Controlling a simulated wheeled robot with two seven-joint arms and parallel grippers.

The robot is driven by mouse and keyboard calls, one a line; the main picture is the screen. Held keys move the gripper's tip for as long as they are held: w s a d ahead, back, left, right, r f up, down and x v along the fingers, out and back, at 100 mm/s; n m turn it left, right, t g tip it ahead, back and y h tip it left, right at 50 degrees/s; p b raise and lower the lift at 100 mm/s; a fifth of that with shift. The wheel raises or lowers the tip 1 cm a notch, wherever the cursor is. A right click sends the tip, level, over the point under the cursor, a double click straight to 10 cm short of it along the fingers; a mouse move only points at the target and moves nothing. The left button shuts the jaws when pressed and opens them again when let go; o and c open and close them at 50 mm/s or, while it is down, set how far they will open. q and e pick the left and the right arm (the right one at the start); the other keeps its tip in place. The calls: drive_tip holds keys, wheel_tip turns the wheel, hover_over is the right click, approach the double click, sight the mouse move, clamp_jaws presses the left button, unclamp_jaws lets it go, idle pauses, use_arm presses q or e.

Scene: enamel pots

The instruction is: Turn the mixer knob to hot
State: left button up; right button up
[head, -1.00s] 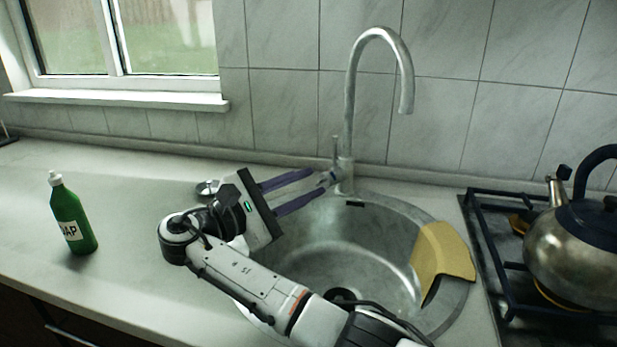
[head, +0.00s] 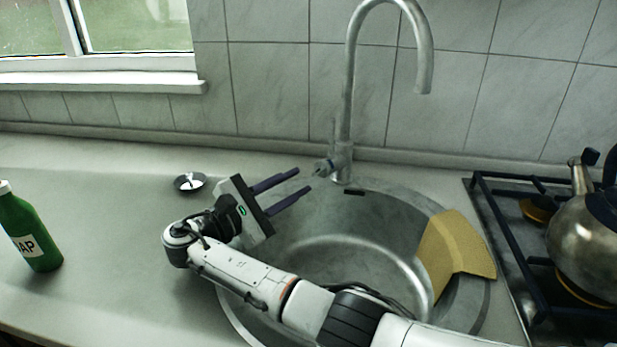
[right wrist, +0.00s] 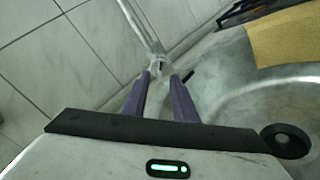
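The metal mixer tap (head: 345,110) stands at the back rim of the round sink, with a tall curved spout. Its knob (head: 323,167) sticks out on the left side of the tap base, with a thin lever pointing up. My right gripper (head: 304,180) is open and empty, its two purple fingers pointing at the knob from the left with a small gap. In the right wrist view the tap base (right wrist: 158,66) shows just beyond and between the fingertips (right wrist: 160,76). My left gripper is not in view.
A yellow cloth (head: 452,250) hangs over the right rim of the sink (head: 350,250). A stove with a kettle (head: 585,245) is at right. A green soap bottle (head: 27,232) and a small drain strainer (head: 190,182) are on the counter at left.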

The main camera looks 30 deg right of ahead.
sight(316, 172)
drive_tip(key=x, duration=0.5)
drive_tip(key=shift+d, duration=0.1)
clamp_jaws()
